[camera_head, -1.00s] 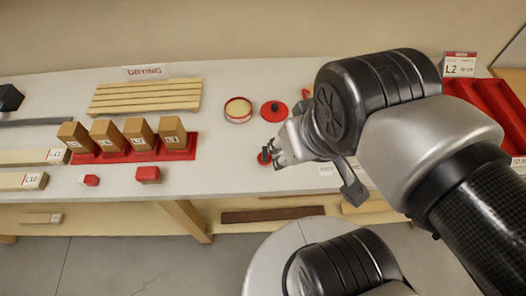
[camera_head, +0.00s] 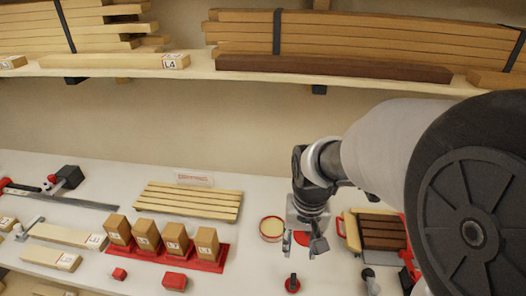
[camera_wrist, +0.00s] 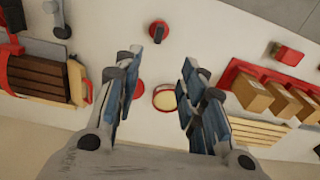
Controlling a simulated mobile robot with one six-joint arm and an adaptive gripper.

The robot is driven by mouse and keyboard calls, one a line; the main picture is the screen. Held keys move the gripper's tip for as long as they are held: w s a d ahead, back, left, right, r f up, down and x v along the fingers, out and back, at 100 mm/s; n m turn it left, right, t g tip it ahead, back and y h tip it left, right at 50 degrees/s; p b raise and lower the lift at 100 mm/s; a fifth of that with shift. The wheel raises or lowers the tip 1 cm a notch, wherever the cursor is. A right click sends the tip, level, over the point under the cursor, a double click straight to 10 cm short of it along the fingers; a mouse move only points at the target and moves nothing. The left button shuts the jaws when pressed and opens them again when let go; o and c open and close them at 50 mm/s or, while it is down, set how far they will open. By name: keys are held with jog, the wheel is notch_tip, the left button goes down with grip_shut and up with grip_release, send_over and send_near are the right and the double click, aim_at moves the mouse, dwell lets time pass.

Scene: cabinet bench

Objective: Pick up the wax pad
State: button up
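A shallow round red tin with a cream-coloured filling (camera_head: 271,228), which looks like the wax pad, sits on the bench just left of my gripper (camera_head: 302,244). In the wrist view the tin (camera_wrist: 165,97) shows between the two fingers, below the camera. My gripper (camera_wrist: 160,70) is open and empty, pointing down above the bench. A red disc (camera_wrist: 138,89) beside the tin is partly hidden by a finger. The tin looks apart from both fingers.
A slatted rack (camera_head: 188,201) and wooden blocks on a red tray (camera_head: 205,264) stand left. A small red round piece with a dark knob (camera_head: 292,284) lies in front. A loaded shelf (camera_head: 330,81) runs above.

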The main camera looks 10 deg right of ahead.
aim_at(294, 278)
jog(key=shift+g, duration=0.3)
jog(key=f+b, duration=0.1)
jog(key=f, duration=0.4)
jog(key=w+f+b, duration=0.1)
jog(key=f, duration=0.4)
jog(key=f+b, duration=0.1)
jog(key=f, duration=0.4)
jog(key=shift+w+f, duration=0.15)
jog(key=shift+w, duration=0.2)
jog(key=f+b, duration=0.1)
jog(key=f, duration=0.1)
jog(key=f+b, duration=0.1)
jog(key=f, duration=0.2)
jog(key=shift+s+d+f, duration=0.1)
jog(key=shift+s+f, duration=0.05)
jog(key=shift+s, duration=0.05)
jog(key=shift+c, duration=0.6)
grip_shut()
